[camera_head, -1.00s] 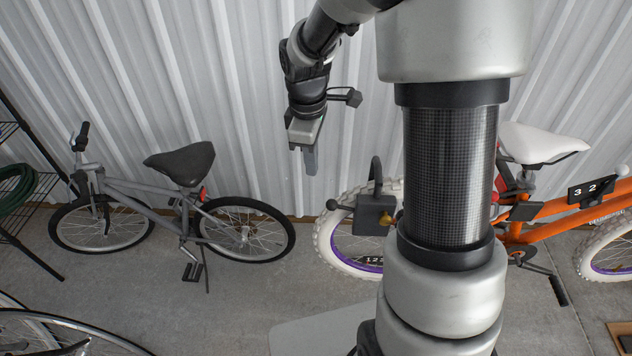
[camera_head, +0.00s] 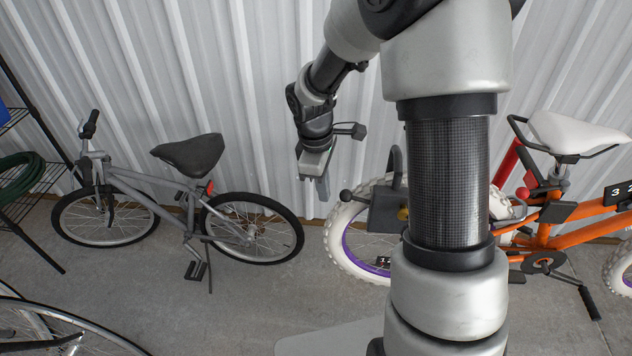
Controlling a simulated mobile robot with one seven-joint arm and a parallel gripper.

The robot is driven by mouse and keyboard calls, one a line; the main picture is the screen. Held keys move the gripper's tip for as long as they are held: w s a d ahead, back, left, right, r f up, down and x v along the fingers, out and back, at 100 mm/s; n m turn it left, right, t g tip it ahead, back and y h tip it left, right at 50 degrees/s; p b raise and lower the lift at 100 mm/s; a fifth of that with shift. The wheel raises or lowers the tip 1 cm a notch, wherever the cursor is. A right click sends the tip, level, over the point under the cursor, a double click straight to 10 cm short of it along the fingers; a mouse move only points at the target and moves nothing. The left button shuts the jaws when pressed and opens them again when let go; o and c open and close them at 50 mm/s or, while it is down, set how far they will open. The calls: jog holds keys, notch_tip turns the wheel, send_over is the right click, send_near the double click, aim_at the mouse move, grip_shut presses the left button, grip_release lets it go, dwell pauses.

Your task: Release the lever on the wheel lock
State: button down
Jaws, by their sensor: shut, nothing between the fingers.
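The wheel lock (camera_head: 384,210) is a dark grey padlock-like body with an upright shackle on top, on the white-tyred, purple-rimmed wheel (camera_head: 345,240) of the orange bike. A thin lever with a round dark knob (camera_head: 346,195) sticks out from its left side. A yellowish knob (camera_head: 403,214) shows on its right side. My gripper (camera_head: 322,192) is shut and empty, pointing down, a little above and left of the lever knob, apart from it as far as this view shows. My arm hides part of the wheel and the bike's frame.
The orange bike (camera_head: 570,237) with a white seat stands at the right. A grey bike (camera_head: 150,200) with a black seat stands at the left, its rear wheel near the lock. A corrugated wall is behind. A wire shelf and another wheel are at the left edge.

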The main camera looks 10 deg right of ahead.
jog(key=shift+s+d+r, duration=0.3)
jog(key=shift+s+d, duration=0.05)
jog(key=shift+d, duration=0.15)
jog(key=shift+s+d+r, duration=0.3)
jog(key=shift+d, duration=0.15)
jog(key=d+r+p, duration=0.1)
jog(key=r+p, duration=0.1)
jog(key=shift+s+d+r+p, duration=0.1)
jog(key=shift+s+d+p, duration=0.05)
jog(key=shift+p, duration=0.25)
